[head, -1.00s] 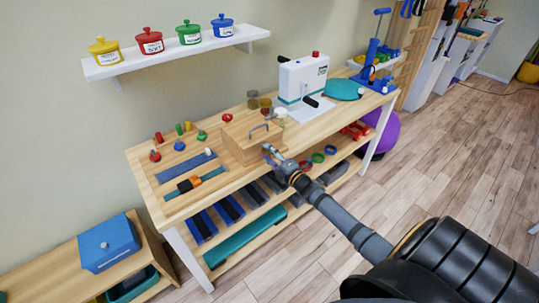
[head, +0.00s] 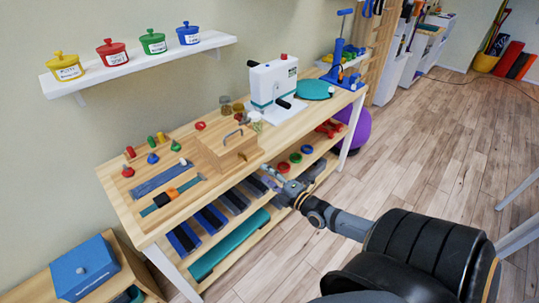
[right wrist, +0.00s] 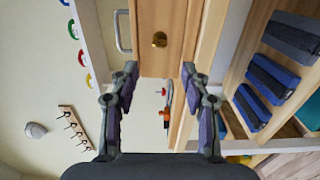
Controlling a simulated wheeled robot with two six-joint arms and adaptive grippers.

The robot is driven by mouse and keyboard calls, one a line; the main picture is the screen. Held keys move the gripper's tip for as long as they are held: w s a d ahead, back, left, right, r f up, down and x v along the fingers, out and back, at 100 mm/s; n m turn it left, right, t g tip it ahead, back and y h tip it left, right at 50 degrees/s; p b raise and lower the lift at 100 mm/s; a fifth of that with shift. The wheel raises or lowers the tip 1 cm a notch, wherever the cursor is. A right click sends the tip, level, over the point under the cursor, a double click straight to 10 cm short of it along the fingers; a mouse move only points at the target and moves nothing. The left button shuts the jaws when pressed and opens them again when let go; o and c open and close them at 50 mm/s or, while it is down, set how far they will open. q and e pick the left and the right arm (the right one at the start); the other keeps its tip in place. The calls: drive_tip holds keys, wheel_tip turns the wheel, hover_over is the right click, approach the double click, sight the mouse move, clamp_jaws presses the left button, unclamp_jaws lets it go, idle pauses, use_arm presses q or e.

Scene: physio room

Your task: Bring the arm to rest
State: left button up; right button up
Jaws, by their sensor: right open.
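My right gripper (head: 272,178) is in front of the workbench's front edge, a little below the top, with its arm coming in from the lower right. In the right wrist view its two fingers (right wrist: 160,85) are apart with nothing held between them. A wooden box (head: 228,151) with a metal handle on top and a brass knob (right wrist: 159,40) on its front stands on the workbench (head: 205,192). The gripper is apart from the box. My left gripper is not in view.
A white hand-cranked machine (head: 275,82) stands behind the box. A wall shelf (head: 140,68) holds several lidded pots.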

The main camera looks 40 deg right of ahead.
drive_tip(key=shift+s, duration=0.35)
idle(0.3)
drive_tip(key=s+d+f+m+g+h, duration=0.1)
drive_tip(key=s+d+f+m+g, duration=0.25)
drive_tip(key=f, duration=0.65)
drive_tip(key=s+f+m+g+h, duration=0.15)
drive_tip(key=s+f+m, duration=0.35)
drive_tip(key=f, duration=0.6)
drive_tip(key=s+d+f+m+g+h, duration=0.15)
drive_tip(key=s+f+g, duration=0.35)
drive_tip(key=f, duration=0.5)
drive_tip(key=s+a+f+m+g, duration=0.2)
drive_tip(key=s+a+f, duration=0.3)
drive_tip(key=s, duration=0.3)
drive_tip(key=s+a+f+m+g+y, duration=0.1)
drive_tip(key=s+a+f+m, duration=0.3)
drive_tip(key=s, duration=0.4)
drive_tip(key=s+a+f+m+g, duration=0.2)
drive_tip(key=s+a+f+g, duration=0.1)
drive_tip(key=s+a+f, duration=0.3)
drive_tip(key=s+f, duration=0.1)
drive_tip(key=s, duration=0.1)
drive_tip(key=shift+s+f+m+g+y, duration=0.25)
drive_tip(key=shift+s+m+g+y, duration=0.05)
drive_tip(key=shift+s+m+g, duration=0.1)
